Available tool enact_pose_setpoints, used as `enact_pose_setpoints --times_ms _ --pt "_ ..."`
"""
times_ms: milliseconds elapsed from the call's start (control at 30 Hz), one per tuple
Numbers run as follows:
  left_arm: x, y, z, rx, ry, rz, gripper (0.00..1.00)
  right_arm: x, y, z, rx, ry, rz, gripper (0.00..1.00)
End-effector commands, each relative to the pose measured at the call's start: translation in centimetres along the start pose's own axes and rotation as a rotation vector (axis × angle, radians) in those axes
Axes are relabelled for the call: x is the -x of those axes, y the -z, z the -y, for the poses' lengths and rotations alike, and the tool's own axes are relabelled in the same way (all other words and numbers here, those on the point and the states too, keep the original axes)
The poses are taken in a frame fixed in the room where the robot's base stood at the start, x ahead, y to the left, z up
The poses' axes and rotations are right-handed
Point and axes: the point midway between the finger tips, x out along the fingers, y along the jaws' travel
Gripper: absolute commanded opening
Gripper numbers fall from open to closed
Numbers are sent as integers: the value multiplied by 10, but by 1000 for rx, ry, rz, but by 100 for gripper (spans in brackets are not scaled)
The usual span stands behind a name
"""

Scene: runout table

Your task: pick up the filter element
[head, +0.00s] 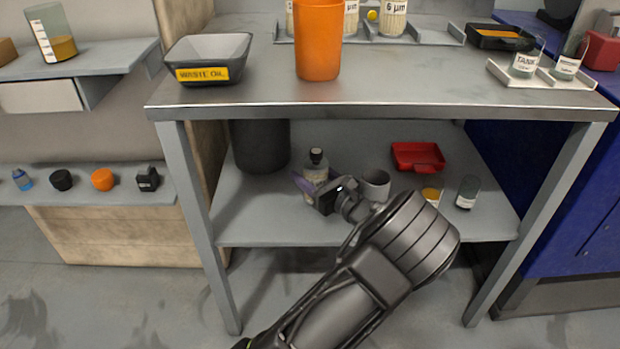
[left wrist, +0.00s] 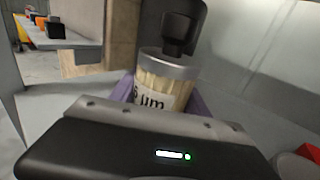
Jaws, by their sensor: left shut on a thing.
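A cream, ribbed filter element (left wrist: 165,80) with a grey metal top and a "µm" label shows in the left wrist view. In the head view it (head: 316,174) is on the lower shelf, partly behind my gripper; whether its base touches the shelf is hidden. My left gripper (head: 308,186) is shut on it, with purple fingers on both sides in the left wrist view (left wrist: 165,100). A black knob-like part (left wrist: 184,25) shows above its top; I cannot tell whether it is attached. My right gripper is not in view.
On the lower shelf (head: 250,225) are a dark bin (head: 260,147), a grey cup (head: 375,186), a red tray (head: 418,157) and small jars (head: 467,192). The tabletop (head: 400,92) is above, with an orange cup (head: 318,40), waste oil tray (head: 208,60) and other filters (head: 394,20).

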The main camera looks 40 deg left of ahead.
Motion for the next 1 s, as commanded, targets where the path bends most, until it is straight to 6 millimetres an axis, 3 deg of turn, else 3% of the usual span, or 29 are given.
enact_pose_setpoints --times_ms 33,100,300,1000 --pt "0 -17 0 3 1 1 4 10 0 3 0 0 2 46" --pt "0 -32 1 4 1 1 4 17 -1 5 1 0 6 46" --pt "0 -61 1 2 2 1 4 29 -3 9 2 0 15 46" --pt "0 -66 0 0 1 1 4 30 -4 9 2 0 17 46"
